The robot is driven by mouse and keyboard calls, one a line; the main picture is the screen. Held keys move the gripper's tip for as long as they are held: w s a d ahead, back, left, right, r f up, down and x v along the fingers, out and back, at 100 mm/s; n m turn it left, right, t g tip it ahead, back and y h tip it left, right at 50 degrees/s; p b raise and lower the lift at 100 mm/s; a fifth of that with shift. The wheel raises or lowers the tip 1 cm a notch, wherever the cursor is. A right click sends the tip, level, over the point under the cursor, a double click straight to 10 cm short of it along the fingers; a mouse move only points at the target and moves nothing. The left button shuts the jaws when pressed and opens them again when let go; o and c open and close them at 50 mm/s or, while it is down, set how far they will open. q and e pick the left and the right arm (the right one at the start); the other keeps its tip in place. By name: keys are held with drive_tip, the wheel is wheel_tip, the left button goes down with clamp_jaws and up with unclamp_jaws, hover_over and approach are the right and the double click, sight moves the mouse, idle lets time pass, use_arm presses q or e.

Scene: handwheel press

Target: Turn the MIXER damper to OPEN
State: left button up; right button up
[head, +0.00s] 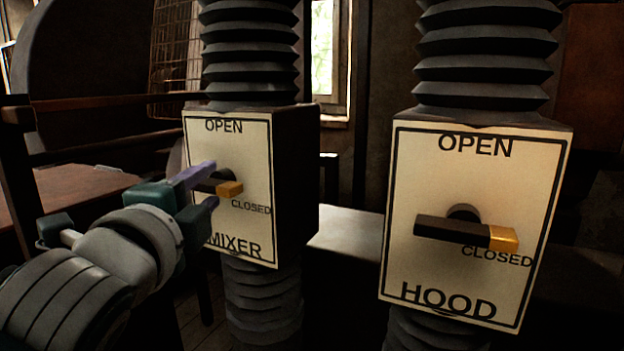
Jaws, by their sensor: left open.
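The MIXER damper box (293,190) has a cream plate (228,140) with OPEN at the top and CLOSED at the right. Its dark handle with a yellow tip (230,189) lies roughly level, the tip pointing right at CLOSED. My left gripper (212,186) is open at the handle, one purple finger above it and one below. The fingers hide part of the handle's left side and the plate. Whether they touch the handle I cannot tell. My right gripper is not in view.
The HOOD damper box (480,180) stands to the right, its yellow-tipped handle (465,232) also pointing at CLOSED. Ribbed dark ducts (250,50) run above and below both boxes. A dark wooden rail (110,103) and a brown tabletop (75,192) are at the left.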

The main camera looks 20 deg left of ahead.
use_arm(q)
clamp_jaws()
idle(0.4)
drive_tip(key=shift+f, duration=0.1)
